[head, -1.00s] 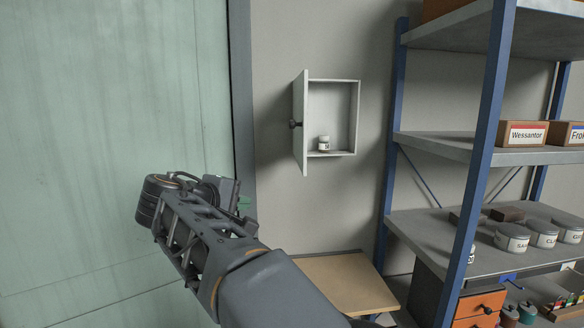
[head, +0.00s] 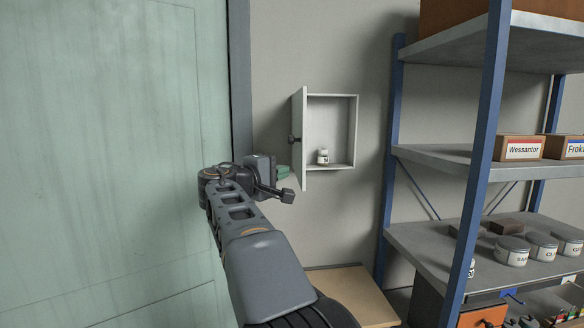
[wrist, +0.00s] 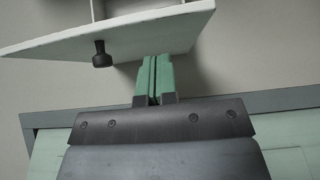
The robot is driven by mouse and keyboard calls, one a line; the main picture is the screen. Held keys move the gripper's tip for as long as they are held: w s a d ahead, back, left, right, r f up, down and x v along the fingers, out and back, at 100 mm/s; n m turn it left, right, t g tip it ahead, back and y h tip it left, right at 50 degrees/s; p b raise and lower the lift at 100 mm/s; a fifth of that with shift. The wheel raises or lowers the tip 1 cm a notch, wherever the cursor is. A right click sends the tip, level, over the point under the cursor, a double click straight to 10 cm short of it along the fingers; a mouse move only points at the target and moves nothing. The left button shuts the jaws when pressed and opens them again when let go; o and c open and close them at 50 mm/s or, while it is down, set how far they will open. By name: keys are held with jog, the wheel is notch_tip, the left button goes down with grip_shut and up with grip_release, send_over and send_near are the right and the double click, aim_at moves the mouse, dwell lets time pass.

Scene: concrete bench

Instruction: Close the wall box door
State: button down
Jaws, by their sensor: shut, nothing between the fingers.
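The white wall box (head: 345,162) hangs on the grey wall, its front open. Its door (head: 301,160) stands open, hinged at the left side and seen nearly edge-on. A dark knob (head: 293,140) sits on the door's left face; it also shows in the wrist view (wrist: 102,54). My gripper (head: 284,171) has green fingers, shut and empty, left of the lower part of the door. In the wrist view the fingertips (wrist: 155,60) are close to the edge of the door panel (wrist: 150,32), right of the knob; I cannot tell whether they touch it.
A small white jar (head: 323,157) stands inside the box. A blue-posted shelf rack (head: 484,110) with boxes and tins fills the right. A large green door (head: 110,150) with a grey frame is at the left. A wooden top (head: 350,290) lies below the box.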

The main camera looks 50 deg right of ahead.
aim_at(301, 169)
jog(key=shift+s+d+r, duration=0.1)
jog(key=shift+s+d, duration=0.5)
jog(key=shift+s, duration=0.25)
jog(key=shift+s+d, duration=0.3)
jog(key=shift+d, duration=0.1)
